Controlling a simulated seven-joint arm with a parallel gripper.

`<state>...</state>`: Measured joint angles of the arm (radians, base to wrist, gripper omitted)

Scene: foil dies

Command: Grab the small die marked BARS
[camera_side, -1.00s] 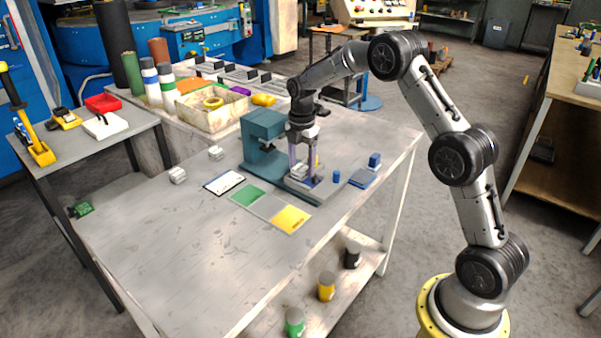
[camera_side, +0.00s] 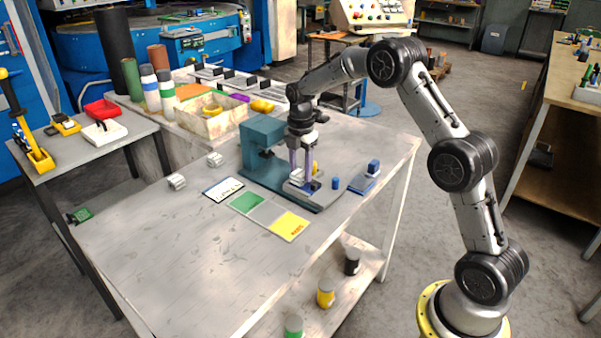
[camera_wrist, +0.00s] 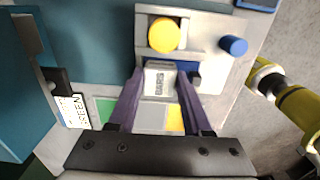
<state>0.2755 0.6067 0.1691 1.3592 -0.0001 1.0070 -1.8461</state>
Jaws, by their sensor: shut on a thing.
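The small die marked BARS (camera_wrist: 159,82) is a pale block with its lettering facing the wrist camera. It sits between the two purple fingers of my gripper (camera_wrist: 160,76), which are shut on it from both sides. In the side view my gripper (camera_side: 304,184) points down over the bed of the teal press (camera_side: 262,135). There the die is too small and covered to make out. Whether it still touches the bed cannot be told.
A yellow knob (camera_wrist: 164,35) and a blue peg (camera_wrist: 232,45) are close by the die. A card marked GREEN (camera_wrist: 73,111) and a strip with green (camera_side: 246,202) and yellow patches lie in front.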

